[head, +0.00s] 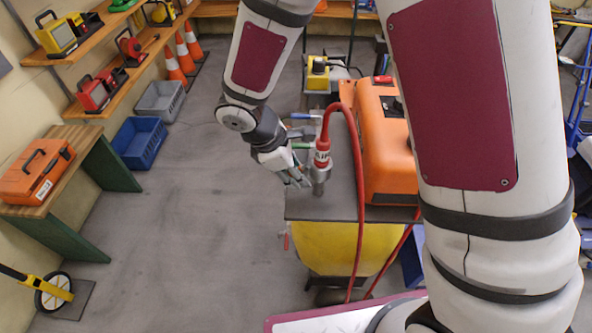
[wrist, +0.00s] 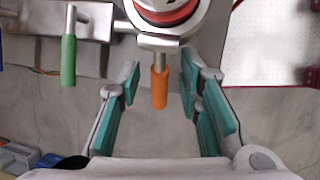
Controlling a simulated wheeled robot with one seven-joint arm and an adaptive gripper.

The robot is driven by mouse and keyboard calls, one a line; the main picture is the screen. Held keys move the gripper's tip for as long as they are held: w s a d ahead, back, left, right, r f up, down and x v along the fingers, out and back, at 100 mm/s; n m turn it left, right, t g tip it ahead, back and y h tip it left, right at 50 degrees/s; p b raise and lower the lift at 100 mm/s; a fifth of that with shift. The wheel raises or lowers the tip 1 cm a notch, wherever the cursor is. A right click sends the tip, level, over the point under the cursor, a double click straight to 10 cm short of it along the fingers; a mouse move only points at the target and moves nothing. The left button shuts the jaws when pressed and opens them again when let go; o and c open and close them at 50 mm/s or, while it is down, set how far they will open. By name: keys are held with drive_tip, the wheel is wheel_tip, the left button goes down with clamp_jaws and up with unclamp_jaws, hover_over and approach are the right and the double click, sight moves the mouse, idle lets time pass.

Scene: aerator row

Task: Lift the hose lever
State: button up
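A red hose (head: 355,180) arches down into a labelled red-and-white coupling (head: 322,158) with a metal fitting below it, at the edge of the machine's dark top plate. My gripper (head: 299,180) is just left of this fitting. In the wrist view, an orange-tipped lever (wrist: 159,88) sticks out from under the coupling (wrist: 170,12). My gripper (wrist: 160,80) is open there, its teal-padded fingers on either side of the lever, with visible gaps. Contact cannot be seen. In the head view, my gripper hides the orange lever.
A green-handled lever (wrist: 68,58) is left of my gripper in the wrist view. A blue handle (head: 303,115) lies further back. An orange engine housing (head: 378,140) stands right of the coupling, above a yellow tank (head: 325,247).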

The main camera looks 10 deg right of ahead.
clamp_jaws()
drive_tip(key=shift+r, duration=0.1)
drive_tip(key=y+p, duration=0.1)
drive_tip(key=r+y+p, duration=0.1)
drive_tip(key=y, duration=0.1)
drive_tip(key=shift+a+r+t, duration=0.1)
drive_tip(key=shift+a+t, duration=0.2)
drive_tip(key=y+p, duration=0.2)
drive_tip(key=r+y+p, duration=0.1)
drive_tip(key=y+p, duration=0.1)
drive_tip(key=shift+w+a+r+m+t, duration=0.1)
drive_tip(key=shift+a+m+t, duration=0.2)
drive_tip(key=shift+a+t, duration=0.1)
drive_tip(key=shift+w, duration=0.1)
idle(0.3)
unclamp_jaws()
